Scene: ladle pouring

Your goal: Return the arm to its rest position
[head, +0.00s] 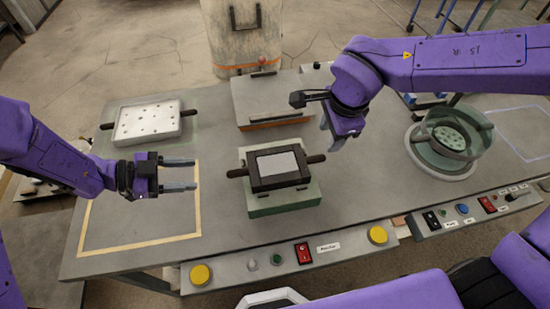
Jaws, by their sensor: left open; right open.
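My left gripper (180,174) is open and empty. It is above the yellow-taped square at the left of the table, its fingers pointing right. My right gripper (330,135) is open and empty, pointing down. It hangs above the table, right of and behind the black-framed mould (259,184), which has a light grey panel on top and dark handles at both sides. The mould sits on a green block (284,205). A green ladle-like vessel (440,151) with holes in its bottom stands in a pale round holder (420,167) at the right, apart from both grippers.
A light tray with holes (148,121) and side handles lies at the back left. A grey box (264,98) stands at the back middle. A control panel (238,268) with buttons and switches runs along the table's front edge. The table (373,190) is bare right of the mould.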

